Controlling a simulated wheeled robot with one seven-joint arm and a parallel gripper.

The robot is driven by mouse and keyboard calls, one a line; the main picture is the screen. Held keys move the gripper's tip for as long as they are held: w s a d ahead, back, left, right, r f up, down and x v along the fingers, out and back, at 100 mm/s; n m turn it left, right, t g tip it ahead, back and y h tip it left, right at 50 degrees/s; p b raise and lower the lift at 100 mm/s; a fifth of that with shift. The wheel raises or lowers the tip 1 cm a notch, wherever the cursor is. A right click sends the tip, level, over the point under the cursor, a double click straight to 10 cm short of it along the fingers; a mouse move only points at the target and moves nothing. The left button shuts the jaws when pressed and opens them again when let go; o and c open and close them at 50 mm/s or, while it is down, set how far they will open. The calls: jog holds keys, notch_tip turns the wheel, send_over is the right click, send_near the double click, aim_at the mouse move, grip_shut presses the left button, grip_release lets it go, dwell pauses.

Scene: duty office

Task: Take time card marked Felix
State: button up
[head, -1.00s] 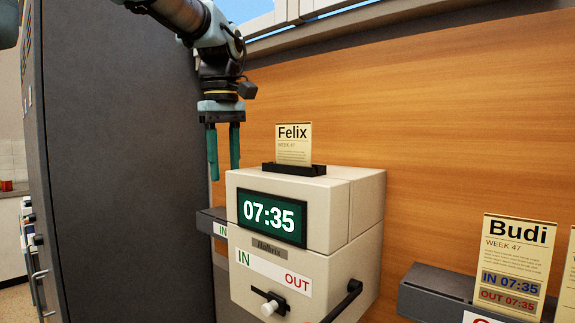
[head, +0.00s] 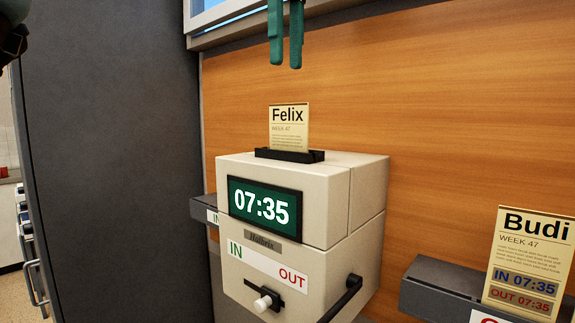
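The time card marked Felix (head: 289,128) stands upright in the black slot (head: 290,155) on top of the cream time clock (head: 285,230). Its lower edge is hidden in the slot. My gripper (head: 285,66) is above the card in the head view, its two green fingers pointing down with a gap between them and nothing held. The fingertips are apart from the card. The rest of the gripper is cut off by the top of the picture.
The clock display (head: 265,206) reads 07:35. A card marked Budi (head: 530,262) stands in a grey rack (head: 430,290) at the right. A tall dark cabinet (head: 110,170) stands at the left. A black lever (head: 343,298) sticks out of the clock's side.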

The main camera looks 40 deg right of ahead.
aim_at(288, 111)
jog(key=shift+w+d+f, duration=0.1)
jog(key=shift+d+f, duration=0.05)
jog(key=shift+f, duration=2.2)
jog(key=shift+d+f, duration=0.1)
jog(key=shift+f, duration=2.2)
grip_shut()
